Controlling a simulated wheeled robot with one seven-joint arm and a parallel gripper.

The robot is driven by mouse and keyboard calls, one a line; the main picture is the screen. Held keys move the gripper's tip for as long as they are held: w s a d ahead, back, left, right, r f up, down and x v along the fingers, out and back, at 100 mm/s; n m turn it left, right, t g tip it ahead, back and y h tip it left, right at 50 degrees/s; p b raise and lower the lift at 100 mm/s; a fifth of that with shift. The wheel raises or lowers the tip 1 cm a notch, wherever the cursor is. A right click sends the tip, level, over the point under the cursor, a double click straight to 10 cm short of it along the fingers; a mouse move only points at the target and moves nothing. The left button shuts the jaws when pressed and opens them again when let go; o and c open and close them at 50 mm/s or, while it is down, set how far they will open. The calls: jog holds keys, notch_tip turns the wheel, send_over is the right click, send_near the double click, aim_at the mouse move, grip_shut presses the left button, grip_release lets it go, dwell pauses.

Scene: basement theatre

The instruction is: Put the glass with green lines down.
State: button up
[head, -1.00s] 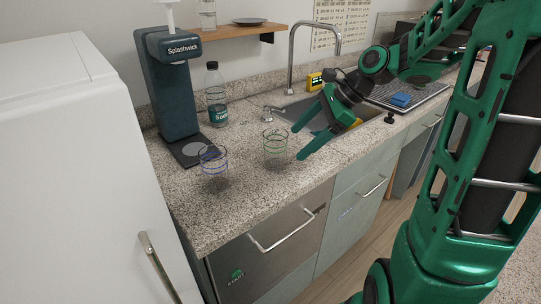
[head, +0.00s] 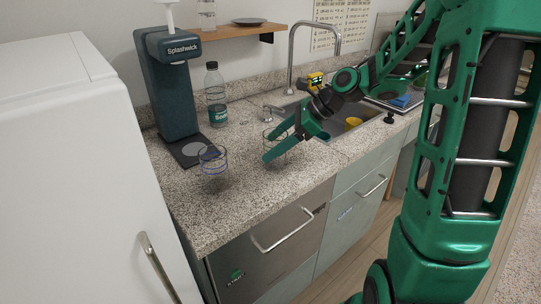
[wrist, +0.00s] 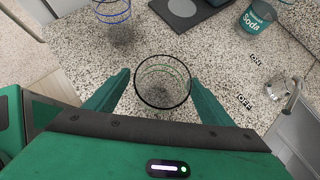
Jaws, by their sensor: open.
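The glass with green lines (head: 271,144) is a clear tumbler standing upright on the speckled counter (head: 245,205). In the wrist view I look down into the same glass (wrist: 162,84), which sits between my two fingers. My gripper (head: 266,147) is open, with one finger on each side of the glass; it also shows in the wrist view (wrist: 160,78). Gaps show between the fingers and the rim in the wrist view. In the head view the fingers hide part of the glass.
A glass with blue lines (head: 213,168) stands to the left on the counter. Behind are a Splashwick dispenser (head: 172,90) and a soda bottle (head: 216,97). The sink (head: 340,122) and tap (head: 293,60) lie to the right. The counter's front strip is clear.

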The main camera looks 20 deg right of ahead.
aim_at(266, 150)
jog(key=shift+x, duration=1.9)
jog(key=c, duration=1.4)
